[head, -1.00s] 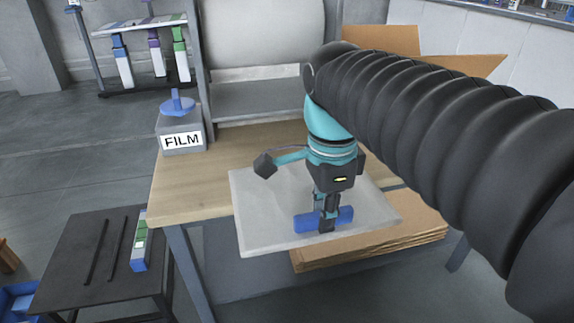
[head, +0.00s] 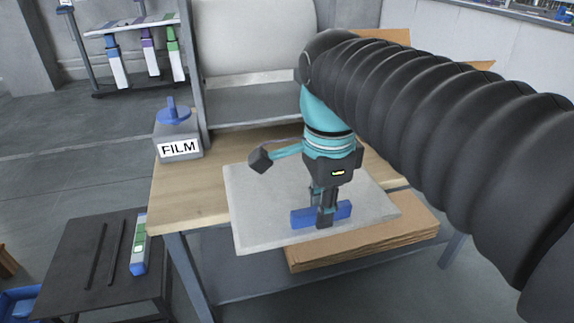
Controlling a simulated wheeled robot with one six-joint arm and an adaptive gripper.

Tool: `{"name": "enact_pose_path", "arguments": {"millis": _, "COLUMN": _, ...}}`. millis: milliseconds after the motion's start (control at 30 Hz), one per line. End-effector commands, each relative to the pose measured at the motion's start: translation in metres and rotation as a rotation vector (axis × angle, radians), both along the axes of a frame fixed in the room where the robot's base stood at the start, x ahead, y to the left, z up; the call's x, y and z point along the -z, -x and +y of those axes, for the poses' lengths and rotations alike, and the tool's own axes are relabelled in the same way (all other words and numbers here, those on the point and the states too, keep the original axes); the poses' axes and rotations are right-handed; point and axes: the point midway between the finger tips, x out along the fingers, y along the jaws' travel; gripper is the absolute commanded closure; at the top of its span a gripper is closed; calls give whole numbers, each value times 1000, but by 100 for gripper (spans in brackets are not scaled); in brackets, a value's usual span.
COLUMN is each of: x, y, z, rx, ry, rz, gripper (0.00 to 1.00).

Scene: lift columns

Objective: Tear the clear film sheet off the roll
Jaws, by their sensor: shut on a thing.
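A pale, whitish sheet (head: 262,222) lies over the bench and past its front edge; it looks like the film sheet. A large whitish roll (head: 258,42) stands at the back of the bench. My gripper (head: 326,216) points down and is shut on a blue bar (head: 303,218) at the front part of the sheet. The arm covers part of the roll and of the sheet's far side, so I cannot tell whether sheet and roll are joined.
A grey box labelled FILM with a blue knob (head: 173,114) stands at the bench's back left. Flat cardboard (head: 365,249) is stacked below the sheet. A dark low table (head: 85,255) with a green-and-white tool (head: 139,245) is at left. Bare wooden bench top (head: 190,190) shows at left.

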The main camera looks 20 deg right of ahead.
Motion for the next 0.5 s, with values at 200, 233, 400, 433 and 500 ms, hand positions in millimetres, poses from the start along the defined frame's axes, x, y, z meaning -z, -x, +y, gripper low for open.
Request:
{"name": "enact_pose_path", "arguments": {"millis": 200, "x": -18, "y": 4, "z": 0, "rx": 0, "ry": 0, "rz": -1, "gripper": 100}}
{"name": "enact_pose_path", "arguments": {"millis": 233, "x": -20, "y": 4, "z": 0, "rx": 0, "ry": 0, "rz": -1, "gripper": 100}}
{"name": "enact_pose_path", "arguments": {"millis": 400, "x": -31, "y": 7, "z": 0, "rx": 0, "ry": 0, "rz": -1, "gripper": 100}}
{"name": "enact_pose_path", "arguments": {"millis": 433, "x": -33, "y": 8, "z": 0, "rx": 0, "ry": 0, "rz": 0, "gripper": 100}}
{"name": "enact_pose_path", "arguments": {"millis": 500, "x": -36, "y": 9, "z": 0, "rx": 0, "ry": 0, "rz": 0, "gripper": 100}}
